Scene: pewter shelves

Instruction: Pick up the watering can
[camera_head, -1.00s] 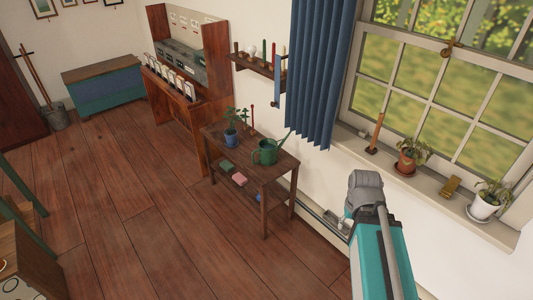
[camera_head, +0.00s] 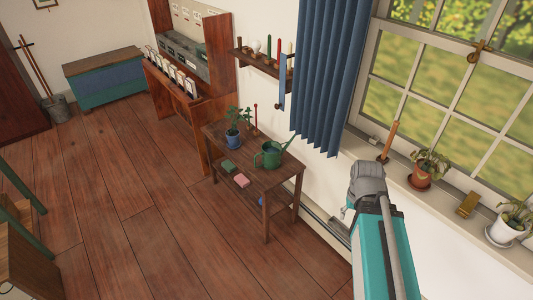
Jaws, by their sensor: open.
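The green watering can (camera_head: 269,154) stands upright on the small dark wooden table (camera_head: 252,173), near its right end. Its spout points up and to the right, and its handle is on the left. My arm comes in from the lower right. My gripper (camera_head: 340,213) shows only as a small grey part beside the arm's grey joint. Most of it is hidden behind the arm. It is to the right of the table and apart from the watering can.
A potted plant (camera_head: 234,127) in a blue pot stands left of the can, with a thin red stick behind. A wall shelf (camera_head: 262,61) and blue curtain (camera_head: 330,80) are behind. The floor (camera_head: 150,215) is clear in front.

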